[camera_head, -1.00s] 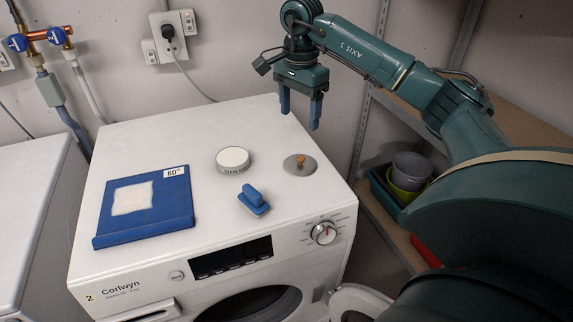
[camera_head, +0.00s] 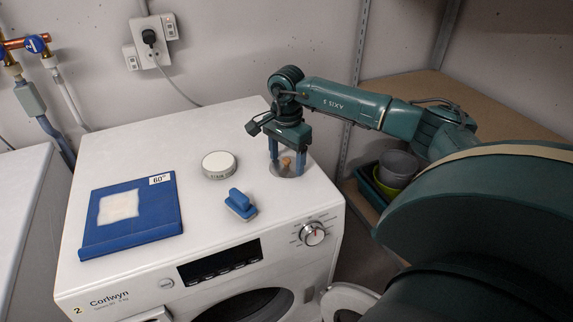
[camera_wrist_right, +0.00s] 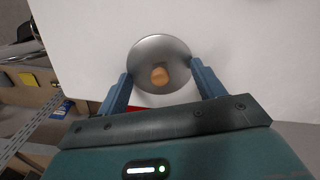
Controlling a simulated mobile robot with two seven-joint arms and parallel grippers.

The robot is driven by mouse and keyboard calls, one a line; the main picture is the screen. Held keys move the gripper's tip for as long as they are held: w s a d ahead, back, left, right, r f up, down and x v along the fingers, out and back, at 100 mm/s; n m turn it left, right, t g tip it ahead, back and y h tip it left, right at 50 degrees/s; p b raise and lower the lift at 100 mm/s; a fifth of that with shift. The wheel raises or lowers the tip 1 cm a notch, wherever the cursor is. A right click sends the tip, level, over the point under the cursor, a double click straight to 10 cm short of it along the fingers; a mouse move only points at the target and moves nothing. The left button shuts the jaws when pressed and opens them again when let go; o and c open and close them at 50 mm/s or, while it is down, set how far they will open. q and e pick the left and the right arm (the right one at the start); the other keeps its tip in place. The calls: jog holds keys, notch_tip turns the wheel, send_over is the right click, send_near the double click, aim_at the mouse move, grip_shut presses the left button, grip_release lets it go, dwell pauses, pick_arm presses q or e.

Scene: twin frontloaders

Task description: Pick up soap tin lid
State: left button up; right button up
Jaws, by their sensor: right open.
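The soap tin lid (camera_head: 290,171) is a flat grey metal disc with a small wooden knob, lying on top of the washing machine at its right side. It also shows in the right wrist view (camera_wrist_right: 150,45), with the knob near its middle. My right gripper (camera_head: 288,162) is open, pointing down over the lid, its blue fingers on either side of the knob. Whether the fingertips touch the disc I cannot tell. A round white tin (camera_head: 219,165) with a printed side stands left of the lid. My left gripper is not in view.
A blue brush-like block (camera_head: 240,205) lies in front of the tin. A blue board (camera_head: 160,218) with a white cloth (camera_head: 118,207) and a 60° label lies at left. Bowls (camera_head: 397,168) stand on a shelf at right.

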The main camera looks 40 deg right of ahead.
jog(key=shift+f, duration=0.1)
grip_shut()
dwell(0.7)
